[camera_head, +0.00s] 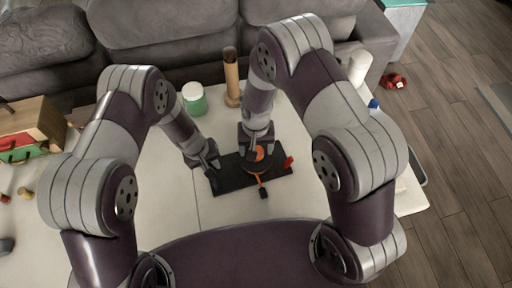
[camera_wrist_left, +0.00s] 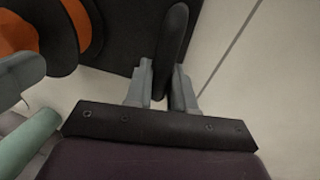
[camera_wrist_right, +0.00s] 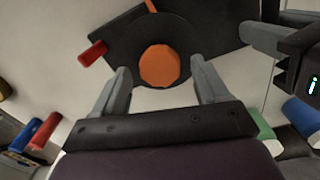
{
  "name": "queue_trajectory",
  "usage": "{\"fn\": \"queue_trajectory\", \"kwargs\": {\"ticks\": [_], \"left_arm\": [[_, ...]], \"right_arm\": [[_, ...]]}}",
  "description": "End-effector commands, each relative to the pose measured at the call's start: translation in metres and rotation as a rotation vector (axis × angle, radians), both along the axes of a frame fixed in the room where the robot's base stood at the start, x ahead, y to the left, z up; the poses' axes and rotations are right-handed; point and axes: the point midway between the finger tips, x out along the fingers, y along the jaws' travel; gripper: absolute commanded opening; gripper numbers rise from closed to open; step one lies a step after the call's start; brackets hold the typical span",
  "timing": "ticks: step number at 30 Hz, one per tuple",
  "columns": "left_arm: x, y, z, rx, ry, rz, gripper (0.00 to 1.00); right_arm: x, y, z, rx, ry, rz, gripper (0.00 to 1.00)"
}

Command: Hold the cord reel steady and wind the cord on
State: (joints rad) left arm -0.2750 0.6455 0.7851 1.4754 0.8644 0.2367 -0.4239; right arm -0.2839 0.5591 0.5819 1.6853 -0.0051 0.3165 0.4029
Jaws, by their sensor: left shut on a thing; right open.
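The cord reel's black base plate (camera_head: 228,178) lies on the white table in the head view. The reel's orange hub (camera_wrist_right: 159,67) and red crank knob (camera_wrist_right: 92,53) show in the right wrist view. The orange cord (camera_head: 260,182) runs off the near side to a black plug (camera_head: 263,193). My left gripper (camera_head: 212,171) is shut on a black upright grip (camera_wrist_left: 171,45) at the plate's left end. My right gripper (camera_wrist_right: 160,72) is open and empty, its fingers on either side of the hub in view; whether they touch the reel cannot be told.
A green jar with a white lid (camera_head: 194,98) and a brown cylinder (camera_head: 231,77) stand behind the reel. A wooden box (camera_head: 40,118) is at the left. A blue-capped item (camera_head: 373,104) is at the right, behind my right arm. The table in front is largely clear.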

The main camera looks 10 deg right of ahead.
Motion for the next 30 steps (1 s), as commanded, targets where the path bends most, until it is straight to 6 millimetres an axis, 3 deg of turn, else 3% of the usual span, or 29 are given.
{"fn": "queue_trajectory", "kwargs": {"ticks": [11,15,16,20,25,30], "left_arm": [[0.0008,-0.0001,0.0003,0.000,-0.002,0.000,0.00],[0.0008,0.0000,0.0002,0.000,-0.002,0.000,0.00],[0.0008,0.0000,0.0002,0.000,-0.002,0.000,0.00],[0.0008,0.0000,0.0002,0.000,-0.002,0.000,0.00],[0.0008,0.0000,0.0002,0.000,-0.002,0.000,0.00],[0.0007,0.0000,0.0002,0.000,-0.002,0.000,0.00]], "right_arm": [[0.0001,0.0000,-0.0100,0.000,-0.001,-0.001,0.71],[0.0001,0.0000,-0.0098,0.000,-0.001,-0.001,0.25],[0.0001,0.0000,-0.0098,0.000,-0.001,-0.001,0.18],[0.0001,0.0001,-0.0097,0.000,-0.001,-0.023,0.18],[0.0003,0.0000,-0.0094,0.001,-0.002,-0.221,0.18],[0.0003,0.0000,-0.0094,0.001,-0.002,-0.284,0.18]]}}
